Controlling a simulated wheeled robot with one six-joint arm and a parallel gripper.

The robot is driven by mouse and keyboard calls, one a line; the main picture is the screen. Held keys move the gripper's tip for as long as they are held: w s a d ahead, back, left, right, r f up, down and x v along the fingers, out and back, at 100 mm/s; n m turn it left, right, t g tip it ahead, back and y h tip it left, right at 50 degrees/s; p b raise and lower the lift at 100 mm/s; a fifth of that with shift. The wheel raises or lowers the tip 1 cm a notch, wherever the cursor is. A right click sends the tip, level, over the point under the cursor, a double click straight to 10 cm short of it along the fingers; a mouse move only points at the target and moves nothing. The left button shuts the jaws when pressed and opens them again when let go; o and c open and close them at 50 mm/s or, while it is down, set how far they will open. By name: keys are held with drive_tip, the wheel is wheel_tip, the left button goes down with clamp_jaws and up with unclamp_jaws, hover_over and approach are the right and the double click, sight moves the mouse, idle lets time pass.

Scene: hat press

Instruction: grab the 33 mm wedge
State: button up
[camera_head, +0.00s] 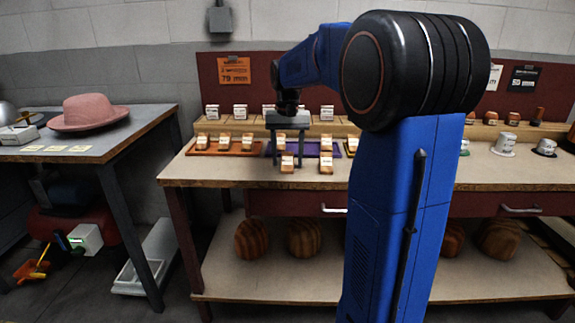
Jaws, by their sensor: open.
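Small wooden wedges with white labels sit on the workbench (400,172). The labels are too small to read, so I cannot tell which is the 33 mm wedge. Two wedges lie near the front of the bench, one left (287,163) and one right (326,164). Others stand on a reddish-brown tray (255,153), on a purple tray (311,147) and on a raised back ledge. My gripper (287,160) points down with its two fingers apart, over the purple tray's left part. The left front wedge shows between the fingertips; I cannot tell whether they touch it.
My blue arm covers the bench's middle right. White pieces (505,146) stand further right. A reddish backboard (262,66) with signs rises behind. A side table (100,145) at left holds a pink hat (88,113). Wooden blocks (304,238) lie on the lower shelf.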

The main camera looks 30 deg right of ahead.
drive_tip(key=shift+f, duration=0.2)
drive_tip(key=c, duration=1.1)
